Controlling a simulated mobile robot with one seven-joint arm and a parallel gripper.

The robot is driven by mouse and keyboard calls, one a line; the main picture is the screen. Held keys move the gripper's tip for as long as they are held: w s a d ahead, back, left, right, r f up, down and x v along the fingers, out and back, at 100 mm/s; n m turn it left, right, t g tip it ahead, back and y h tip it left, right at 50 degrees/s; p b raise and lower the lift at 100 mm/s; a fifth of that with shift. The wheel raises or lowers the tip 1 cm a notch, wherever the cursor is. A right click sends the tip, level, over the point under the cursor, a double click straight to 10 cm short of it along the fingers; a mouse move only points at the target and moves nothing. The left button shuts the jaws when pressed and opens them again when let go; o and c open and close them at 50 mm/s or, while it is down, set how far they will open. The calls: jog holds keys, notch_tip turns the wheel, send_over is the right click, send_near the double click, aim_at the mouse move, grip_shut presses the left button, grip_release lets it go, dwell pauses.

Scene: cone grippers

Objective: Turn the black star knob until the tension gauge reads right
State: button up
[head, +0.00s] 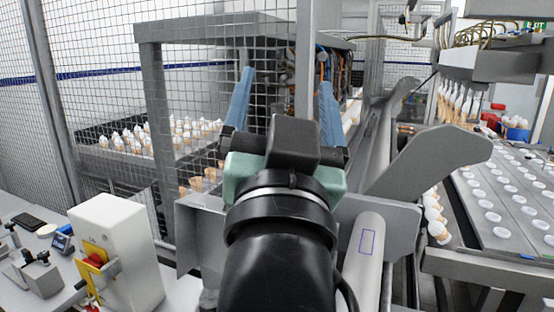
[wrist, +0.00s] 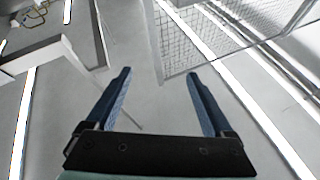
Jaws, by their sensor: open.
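My gripper (head: 287,82) is raised in the middle of the head view, its two blue fingers spread wide and pointing up. In the wrist view the fingers (wrist: 158,74) are apart with nothing between them. I cannot make out a black star knob or a tension gauge for certain in either view. Small black knobs (head: 40,257) sit on grey fixtures at the lower left of the head view, too small to tell their shape. My gripper is well to the right of them and touches nothing visible.
A white box (head: 112,250) with a red and yellow switch stands on the left bench. A mesh fence (head: 215,90) is behind my gripper. A grey roller (head: 368,262) and side plates are close on the right. A tray of white caps (head: 505,205) lies far right.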

jog(key=s+a+r+n+t+y, duration=0.1)
jog(key=s+r+n+t, duration=0.2)
jog(key=s+r, duration=0.3)
jog(key=s+t, duration=0.1)
jog(key=s, duration=0.2)
jog(key=shift+s+r, duration=0.2)
jog(key=shift+r, duration=0.05)
